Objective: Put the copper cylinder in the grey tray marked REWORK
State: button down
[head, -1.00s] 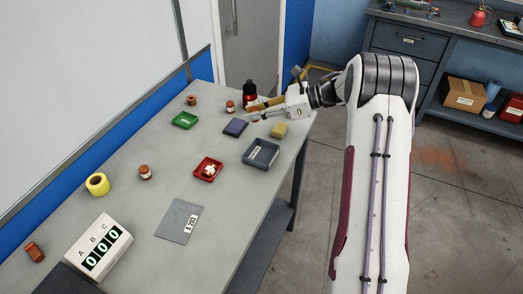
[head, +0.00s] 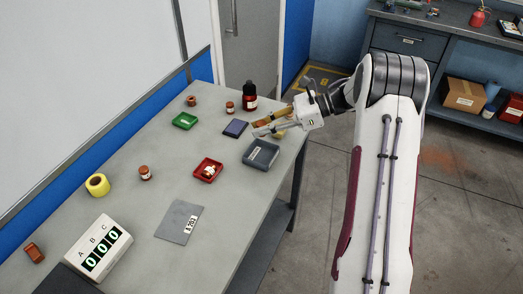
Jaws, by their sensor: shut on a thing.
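My gripper (head: 259,128) is at the far right end of the bench, its fingers pointing left. It is shut on a small copper-brown piece (head: 262,123), which looks like the copper cylinder; the fingers hide much of it. The grey tray (head: 247,160) sits on the bench just below the gripper in the picture, apart from the held piece. It has a white label, too small to read, and looks empty.
A black bottle (head: 249,99) stands behind the gripper. Nearby are a green tray (head: 184,121) and a red tray (head: 196,172) with small items inside.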

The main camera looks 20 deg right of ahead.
jog(key=shift+f, duration=2.9)
jog(key=shift+f, duration=0.1)
jog(key=shift+f, duration=1.75)
jog(key=shift+f, duration=0.1)
jog(key=c, duration=2.2)
grip_release()
jog(key=shift+f, duration=0.1)
jog(key=shift+c, duration=0.2)
jog(key=shift+o, duration=0.5)
jog(key=shift+r, duration=0.2)
jog(key=v, duration=1.2)
jog(key=shift+w, duration=0.1)
